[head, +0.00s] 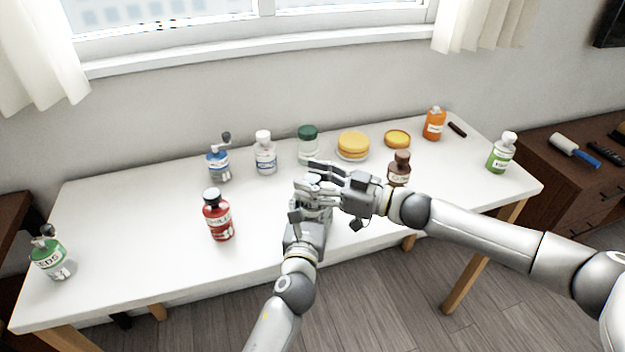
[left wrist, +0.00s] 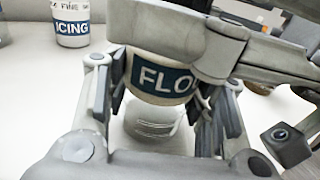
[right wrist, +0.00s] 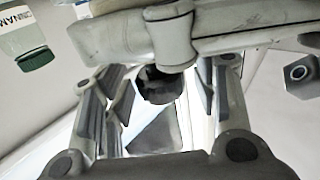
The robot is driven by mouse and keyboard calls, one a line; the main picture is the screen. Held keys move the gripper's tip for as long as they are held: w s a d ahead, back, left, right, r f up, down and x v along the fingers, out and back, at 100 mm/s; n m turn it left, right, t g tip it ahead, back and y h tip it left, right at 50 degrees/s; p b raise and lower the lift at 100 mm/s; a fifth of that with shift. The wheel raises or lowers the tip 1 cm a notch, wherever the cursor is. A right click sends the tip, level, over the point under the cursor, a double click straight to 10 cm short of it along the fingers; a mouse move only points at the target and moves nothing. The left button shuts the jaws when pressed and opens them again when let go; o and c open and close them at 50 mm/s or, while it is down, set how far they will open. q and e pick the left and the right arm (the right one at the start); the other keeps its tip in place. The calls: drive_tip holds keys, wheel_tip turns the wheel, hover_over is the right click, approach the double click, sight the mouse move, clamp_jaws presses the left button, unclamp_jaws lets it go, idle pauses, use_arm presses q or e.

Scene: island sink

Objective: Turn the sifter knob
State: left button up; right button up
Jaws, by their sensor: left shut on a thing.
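The sifter is a jar with a blue "FLO" label (left wrist: 165,80) and a grey top, upright between the fingers of my left gripper (left wrist: 165,110), which is shut on its body. In the head view my left gripper (head: 312,212) and my right gripper (head: 318,180) hide most of the sifter. The right gripper comes in from the right over its top. In the right wrist view a dark knob (right wrist: 160,88) sits between the fingers of my right gripper (right wrist: 160,100). The fingers stand apart with gaps beside the knob, so it looks open.
A red bottle (head: 218,215) stands left of the grippers, and a brown bottle (head: 399,170) stands behind the right forearm. A blue crank jar (head: 218,165), an icing jar (head: 265,155) and a green-lidded jar (head: 307,146) stand behind. The table's front edge is close.

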drive_tip(key=c, duration=0.9)
drive_tip(key=shift+s+a+m+t+h, duration=0.1)
drive_tip(key=shift+m+t+h, duration=0.6)
drive_tip(key=shift+m+t, duration=0.45)
drive_tip(key=shift+c, duration=0.2)
drive_tip(key=shift+m+t+h, duration=0.25)
drive_tip(key=shift+t+h, duration=0.15)
drive_tip(key=shift+t, duration=0.35)
drive_tip(key=o, duration=1.1)
drive_tip(key=shift+c, duration=0.2)
drive_tip(key=v, duration=1.2)
